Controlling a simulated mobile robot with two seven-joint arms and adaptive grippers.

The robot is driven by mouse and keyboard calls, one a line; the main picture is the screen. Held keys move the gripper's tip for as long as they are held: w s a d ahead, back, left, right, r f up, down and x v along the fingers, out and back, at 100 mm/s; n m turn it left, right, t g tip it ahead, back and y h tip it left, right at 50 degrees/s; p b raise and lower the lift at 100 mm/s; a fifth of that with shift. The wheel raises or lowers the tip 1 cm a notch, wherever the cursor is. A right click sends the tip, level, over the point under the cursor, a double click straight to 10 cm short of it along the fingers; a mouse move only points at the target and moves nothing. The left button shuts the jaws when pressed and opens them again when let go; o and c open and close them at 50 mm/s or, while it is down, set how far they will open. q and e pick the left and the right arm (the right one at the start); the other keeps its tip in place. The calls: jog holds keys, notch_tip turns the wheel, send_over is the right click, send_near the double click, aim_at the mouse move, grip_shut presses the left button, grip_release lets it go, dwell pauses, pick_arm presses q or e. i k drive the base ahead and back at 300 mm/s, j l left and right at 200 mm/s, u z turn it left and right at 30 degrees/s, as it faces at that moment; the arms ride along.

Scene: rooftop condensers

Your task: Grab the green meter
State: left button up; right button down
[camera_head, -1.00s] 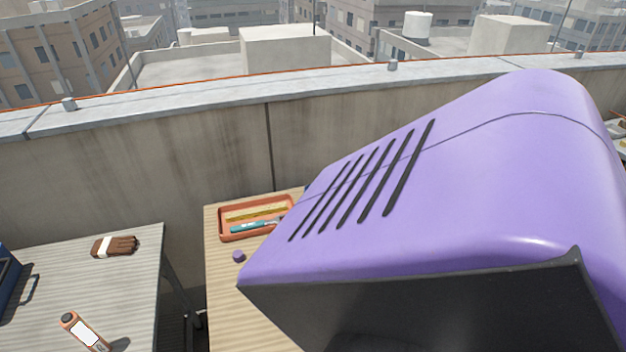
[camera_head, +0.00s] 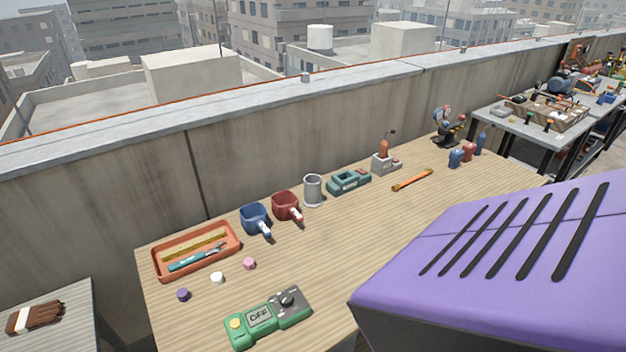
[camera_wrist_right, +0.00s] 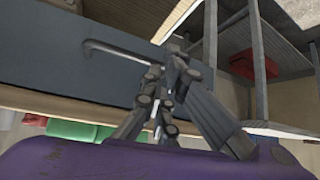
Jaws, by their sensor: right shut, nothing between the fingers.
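The green meter (camera_head: 268,318) lies flat on the wooden table in the head view, near its front left edge. It has a display reading OFF, a yellow button and a dark grey section with a black knob. My right gripper (camera_wrist_right: 172,85) shows in the right wrist view, shut and empty. It is not in the head view, so its distance from the meter cannot be told. A green patch (camera_wrist_right: 75,131) at the left of the wrist view is too unclear to identify. My left gripper is in neither view.
My purple arm part covers the table's right front. An orange tray (camera_head: 157,262), small caps (camera_head: 217,278), a blue mug (camera_head: 254,219), a red mug (camera_head: 285,206) and a grey cup (camera_head: 313,190) stand behind the meter. The concrete parapet (camera_head: 100,210) bounds the back. The table's middle is clear.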

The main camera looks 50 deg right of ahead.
aim_at(257, 322)
jog(key=i+j+z, duration=0.1)
jog(key=z, duration=0.35)
jog(key=j+z, duration=0.1)
jog(key=z, duration=0.4)
jog(key=j+z, duration=0.2)
jog(key=z, duration=0.25)
jog(key=i, duration=0.05)
